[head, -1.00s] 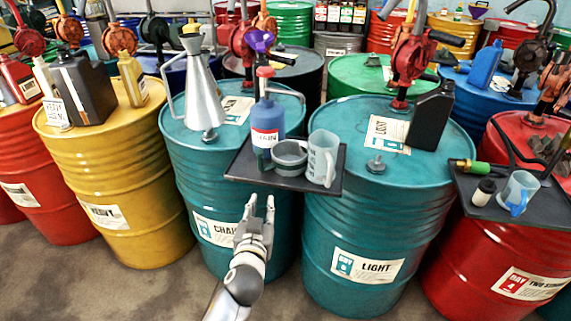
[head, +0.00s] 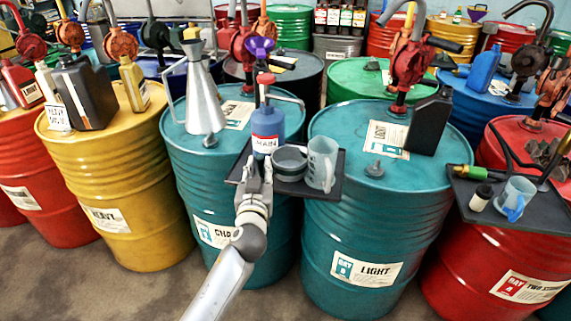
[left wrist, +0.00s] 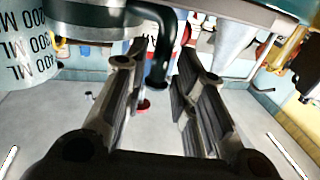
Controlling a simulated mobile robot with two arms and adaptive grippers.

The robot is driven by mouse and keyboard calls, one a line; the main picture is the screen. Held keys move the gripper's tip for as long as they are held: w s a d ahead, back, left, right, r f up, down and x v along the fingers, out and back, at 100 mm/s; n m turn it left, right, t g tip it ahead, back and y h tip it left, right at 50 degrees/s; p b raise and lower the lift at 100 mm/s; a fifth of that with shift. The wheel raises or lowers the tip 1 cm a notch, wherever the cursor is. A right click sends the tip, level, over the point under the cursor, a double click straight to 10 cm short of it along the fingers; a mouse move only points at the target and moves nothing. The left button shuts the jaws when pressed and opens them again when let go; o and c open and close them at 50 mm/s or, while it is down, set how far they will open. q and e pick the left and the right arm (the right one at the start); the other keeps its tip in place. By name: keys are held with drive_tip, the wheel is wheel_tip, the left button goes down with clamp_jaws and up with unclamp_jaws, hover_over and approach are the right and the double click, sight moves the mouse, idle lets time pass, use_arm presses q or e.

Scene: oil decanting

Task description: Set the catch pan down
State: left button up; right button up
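The catch pan (head: 289,161) is a small grey round pan. It sits on the black tray (head: 325,190) between the blue bottle and the clear measuring jug. My left gripper (head: 256,172) is at the tray's front left, just left of the pan, with its fingers upright. In the left wrist view the gripper (left wrist: 155,85) is open. The pan (left wrist: 95,30) shows at the top left, and its dark curved handle (left wrist: 165,45) hangs between the spread fingers. I cannot tell whether either finger touches it. My right gripper is not in view.
The blue bottle (head: 267,130) stands close behind my gripper. The measuring jug (head: 321,163) is right of the pan. The tray is fixed in front of two teal drums (head: 375,215). A metal funnel can (head: 203,95) stands on the left drum. Another tray (head: 530,210) is at the right.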

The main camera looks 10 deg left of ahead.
use_arm(q)
drive_tip(key=shift+w+a, duration=0.15)
drive_tip(key=shift+w, duration=0.55)
drive_tip(key=shift+w+a, duration=0.1)
drive_tip(key=shift+w, duration=0.6)
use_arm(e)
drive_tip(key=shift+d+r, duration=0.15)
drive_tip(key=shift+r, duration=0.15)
use_arm(q)
clamp_jaws()
drive_tip(key=shift+s, duration=0.1)
